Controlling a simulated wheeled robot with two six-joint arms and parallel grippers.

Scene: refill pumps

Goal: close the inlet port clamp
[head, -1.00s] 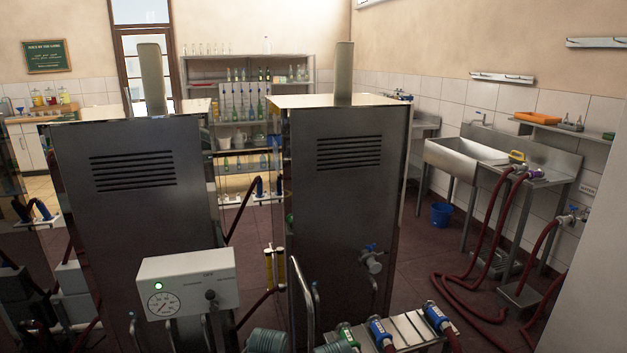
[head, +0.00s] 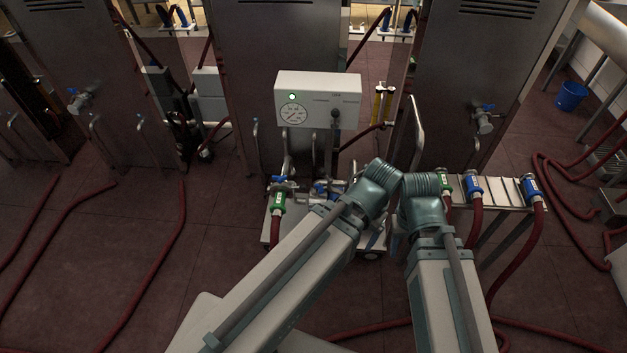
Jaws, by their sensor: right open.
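A pump cart with a white control box (head: 318,98), a gauge and a lit green lamp stands at the centre of the head view. Below the box are metal pipes and ports. A red hose with a green collar (head: 278,200) and a blue lever joins at the cart's left. A blue-handled fitting (head: 322,190) is beside it, partly behind my left arm. I cannot make out the inlet port clamp or its state. My right gripper (head: 426,184) is at the cart's right side, apparently empty, its fingers mostly hidden. My left wrist is close beside it; its fingers are hidden.
A slatted metal rack (head: 505,192) at the right holds hose ends with blue (head: 473,188) and green collars. Steel cabinets (head: 280,40) stand behind the cart. Red hoses lie across the floor. A blue bucket (head: 571,96) is at the far right. Floor at the left is partly clear.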

